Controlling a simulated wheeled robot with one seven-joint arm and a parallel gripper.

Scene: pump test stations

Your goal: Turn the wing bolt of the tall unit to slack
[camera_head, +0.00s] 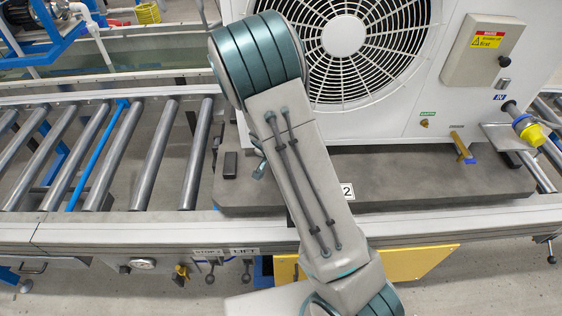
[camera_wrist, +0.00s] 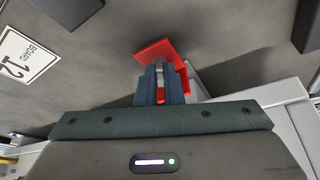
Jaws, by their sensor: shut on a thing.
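The tall white unit with a large round fan (camera_head: 420,90) stands on a dark grey board (camera_head: 400,190) in the head view. In the wrist view, a red wing-shaped part (camera_wrist: 155,50), apparently the wing bolt, sits at the edge of the grey board (camera_wrist: 100,70). My gripper (camera_wrist: 160,76) is shut on this red part, with red showing between and beside the fingers. In the head view my arm hides both the gripper and the red part. How far the bolt is turned cannot be told.
A roller conveyor (camera_head: 105,160) runs to the left. A grey control box (camera_head: 487,50) and a yellow connector (camera_head: 528,130) are on the unit's right. Levers (camera_head: 210,270) and a yellow plate (camera_head: 415,262) are at the front rail. A white label (camera_wrist: 27,57) marks the board.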

